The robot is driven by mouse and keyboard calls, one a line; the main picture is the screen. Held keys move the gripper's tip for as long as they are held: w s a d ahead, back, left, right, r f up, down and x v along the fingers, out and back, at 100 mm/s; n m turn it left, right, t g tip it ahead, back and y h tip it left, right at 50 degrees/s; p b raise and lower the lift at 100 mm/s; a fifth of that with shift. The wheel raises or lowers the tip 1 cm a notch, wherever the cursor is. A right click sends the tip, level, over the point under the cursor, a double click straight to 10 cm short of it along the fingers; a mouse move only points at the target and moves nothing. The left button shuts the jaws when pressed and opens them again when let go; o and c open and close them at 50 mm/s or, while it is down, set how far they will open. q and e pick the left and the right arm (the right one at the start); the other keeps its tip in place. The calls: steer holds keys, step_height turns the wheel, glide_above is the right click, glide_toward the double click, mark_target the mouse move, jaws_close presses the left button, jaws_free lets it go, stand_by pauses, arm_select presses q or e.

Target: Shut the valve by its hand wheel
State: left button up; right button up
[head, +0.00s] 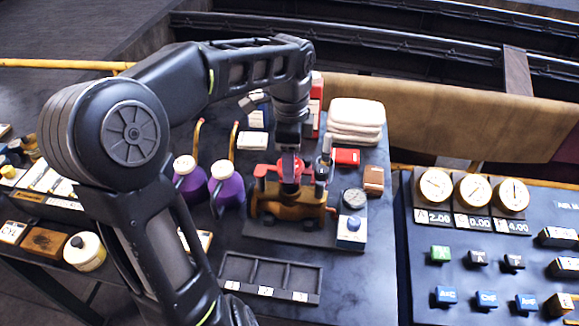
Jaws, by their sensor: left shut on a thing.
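The valve (292,203) has a brass-brown body and lies across a dark base plate on the table. Its red hand wheel (265,171) sits on top, partly hidden by my gripper. My left gripper (291,168) comes down from above onto the wheel and is shut on it near its middle. The exact contact of the fingers is too small to see. My right gripper is out of view.
Two purple spouted cans (226,189) stand left of the valve. A round gauge (353,198) and a blue-topped block (350,230) stand at its right. An empty divided tray (270,273) lies in front. Folded white towels (356,118) lie behind. A control panel (480,245) is at right.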

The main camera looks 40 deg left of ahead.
arm_select(q)
steer(key=shift+r+m+p, duration=0.15)
steer(key=shift+m+p, duration=0.5)
steer(key=shift+m, duration=0.25)
jaws_close()
steer(key=o, duration=1.6)
jaws_free()
steer(key=shift+f, duration=0.2)
steer(key=shift+c, duration=1.4)
steer(key=shift+r+p, duration=0.8)
steer(key=shift+r, duration=2.25)
